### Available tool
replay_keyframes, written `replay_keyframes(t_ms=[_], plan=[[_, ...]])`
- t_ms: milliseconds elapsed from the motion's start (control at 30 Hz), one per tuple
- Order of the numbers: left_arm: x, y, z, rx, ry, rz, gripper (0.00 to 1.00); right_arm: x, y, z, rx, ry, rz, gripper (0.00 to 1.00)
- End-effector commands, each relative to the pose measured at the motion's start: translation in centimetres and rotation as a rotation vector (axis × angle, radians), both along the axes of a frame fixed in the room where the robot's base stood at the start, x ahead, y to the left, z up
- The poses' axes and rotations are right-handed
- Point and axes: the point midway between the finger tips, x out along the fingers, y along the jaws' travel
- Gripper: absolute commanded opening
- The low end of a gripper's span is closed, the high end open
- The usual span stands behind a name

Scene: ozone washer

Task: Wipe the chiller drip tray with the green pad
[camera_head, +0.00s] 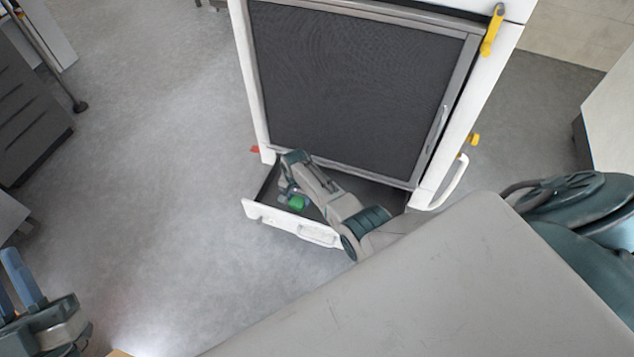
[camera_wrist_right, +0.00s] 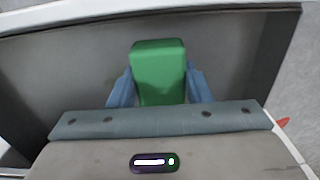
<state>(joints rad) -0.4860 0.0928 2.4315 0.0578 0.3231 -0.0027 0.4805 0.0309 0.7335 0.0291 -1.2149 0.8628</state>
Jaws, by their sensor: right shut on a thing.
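The green pad (camera_head: 297,203) is in my right gripper (camera_head: 290,196), inside the pulled-out drip tray (camera_head: 262,212) at the foot of the chiller (camera_head: 360,85). In the right wrist view the green pad (camera_wrist_right: 158,72) sits between the blue fingers of the right gripper (camera_wrist_right: 160,88), which are shut on it. The grey floor of the tray (camera_wrist_right: 65,85) spreads around the pad, with a faint darker mark left of it. I cannot tell whether the pad touches the floor. My left gripper (camera_head: 18,285) is at the lower left, empty, its fingers apart.
The chiller's dark mesh front stands just above the tray. A white handle (camera_head: 452,185) and a yellow part (camera_head: 492,32) stick out at its right side. A dark grey cabinet (camera_head: 30,110) stands at the far left. The grey floor between is clear.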

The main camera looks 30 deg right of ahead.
Motion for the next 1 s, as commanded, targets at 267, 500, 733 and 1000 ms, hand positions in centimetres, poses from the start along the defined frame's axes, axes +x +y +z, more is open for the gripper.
replay_keyframes(t_ms=[267,500,733,1000], plan=[[0.9,0.0,-2.2,-0.010,0.150,-0.001,0.20,0.0,-0.1,0.6,0.000,0.000,0.000,0.20],[1.4,0.0,-4.4,-0.019,0.276,-0.003,0.20,0.0,-0.2,1.0,0.000,0.000,0.001,0.20],[1.6,0.0,-6.5,-0.025,0.398,-0.006,0.20,0.0,-0.3,1.4,0.000,0.000,0.001,0.20],[1.5,-0.1,-9.1,-0.033,0.540,-0.012,0.20,-0.1,-0.5,1.8,0.000,0.000,0.002,0.20]])
